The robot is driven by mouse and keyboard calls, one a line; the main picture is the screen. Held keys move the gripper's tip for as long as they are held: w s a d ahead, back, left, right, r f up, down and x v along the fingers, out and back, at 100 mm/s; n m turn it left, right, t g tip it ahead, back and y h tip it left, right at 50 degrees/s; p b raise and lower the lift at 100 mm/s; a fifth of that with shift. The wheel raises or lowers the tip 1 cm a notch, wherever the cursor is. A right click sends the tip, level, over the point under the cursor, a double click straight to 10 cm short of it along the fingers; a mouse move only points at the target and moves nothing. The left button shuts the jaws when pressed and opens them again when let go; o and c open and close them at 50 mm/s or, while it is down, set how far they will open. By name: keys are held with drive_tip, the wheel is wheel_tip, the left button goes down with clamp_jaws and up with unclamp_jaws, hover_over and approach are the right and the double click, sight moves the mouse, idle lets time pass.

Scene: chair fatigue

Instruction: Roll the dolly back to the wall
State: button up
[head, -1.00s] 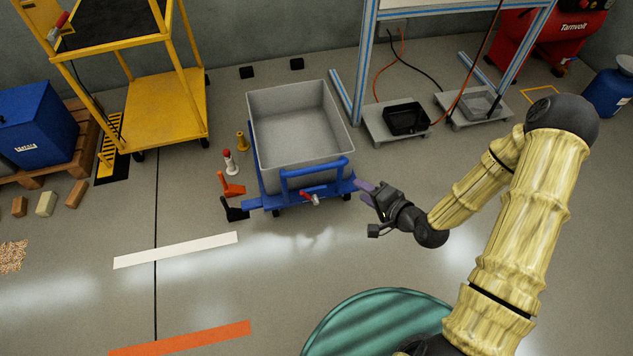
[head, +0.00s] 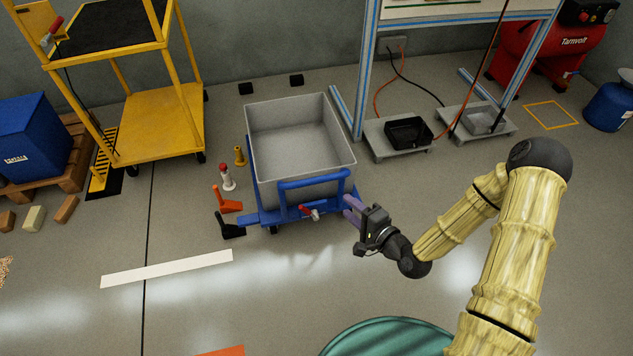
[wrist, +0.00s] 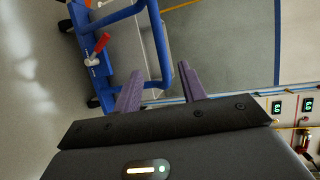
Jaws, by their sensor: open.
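The dolly is a blue wheeled frame (head: 262,217) carrying a grey bin (head: 298,135), with a raised blue push handle (head: 312,181) on its near side. A small red-handled lever (head: 309,212) sits on the frame below the handle; it also shows in the wrist view (wrist: 99,47). My gripper (head: 350,210) is open and empty, at the dolly's near right corner. In the wrist view, the blue handle (wrist: 160,70) reaches down close to the purple fingers (wrist: 164,88). I cannot tell whether they touch it.
Two black blocks (head: 246,88) lie at the wall (head: 270,45) behind the dolly, with bare floor between. A yellow cart (head: 160,125) stands left. Small posts and wedges (head: 228,178) line the dolly's left side. A blue-framed bench (head: 366,75) with low trays stands right.

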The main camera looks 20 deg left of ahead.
sight(317, 181)
drive_tip(key=b+x, duration=0.5)
drive_tip(key=x, duration=0.9)
drive_tip(key=shift+a+f+b, duration=0.1)
drive_tip(key=shift+f+b, duration=0.1)
drive_tip(key=shift+b, duration=0.2)
drive_tip(key=shift+w+a, duration=0.25)
drive_tip(key=shift+a, duration=0.05)
clamp_jaws()
